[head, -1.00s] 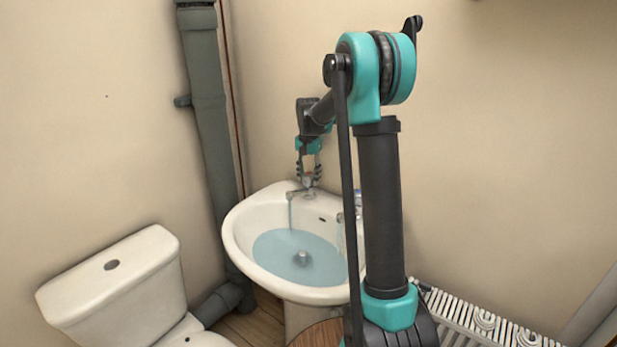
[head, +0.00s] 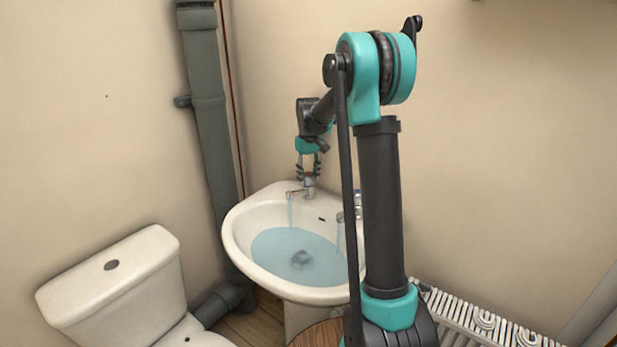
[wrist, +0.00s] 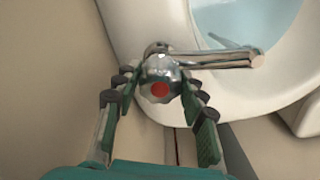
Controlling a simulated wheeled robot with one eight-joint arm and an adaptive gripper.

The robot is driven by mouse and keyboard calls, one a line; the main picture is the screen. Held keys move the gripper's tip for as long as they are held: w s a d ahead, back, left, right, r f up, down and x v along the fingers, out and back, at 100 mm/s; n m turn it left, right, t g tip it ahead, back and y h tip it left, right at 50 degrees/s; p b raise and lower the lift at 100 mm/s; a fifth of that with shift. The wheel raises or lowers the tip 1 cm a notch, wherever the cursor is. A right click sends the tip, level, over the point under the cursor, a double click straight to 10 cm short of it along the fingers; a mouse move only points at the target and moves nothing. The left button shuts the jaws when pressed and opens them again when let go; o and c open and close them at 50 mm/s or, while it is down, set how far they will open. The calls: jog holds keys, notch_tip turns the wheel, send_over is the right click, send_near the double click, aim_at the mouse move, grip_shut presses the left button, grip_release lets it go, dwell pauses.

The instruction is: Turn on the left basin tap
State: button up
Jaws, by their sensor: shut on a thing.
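The left basin tap (head: 296,192) is chrome and stands at the back left of the white basin (head: 240,228). A thin stream of water falls from its spout. In the wrist view the tap's spout (wrist: 225,60) points right over the basin. Its round knob (wrist: 160,85) has a red dot on top. My gripper (head: 308,172) comes down on this tap from above. In the wrist view the gripper (wrist: 159,82) has a finger on each side of the knob and is shut on it.
The right tap (head: 357,205) is partly behind my arm; water runs there too. Water (head: 285,250) stands in the basin. A white toilet (head: 115,275) is at the left, a grey pipe (head: 208,130) behind it. A white radiator (head: 470,325) is at the lower right.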

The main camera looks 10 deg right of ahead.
aim_at(309, 174)
jog(key=n, duration=0.4)
jog(key=shift+n, duration=1.9)
jog(key=o, duration=1.2)
jog(key=shift+c, duration=0.2)
notch_tip(309, 174, up, 12)
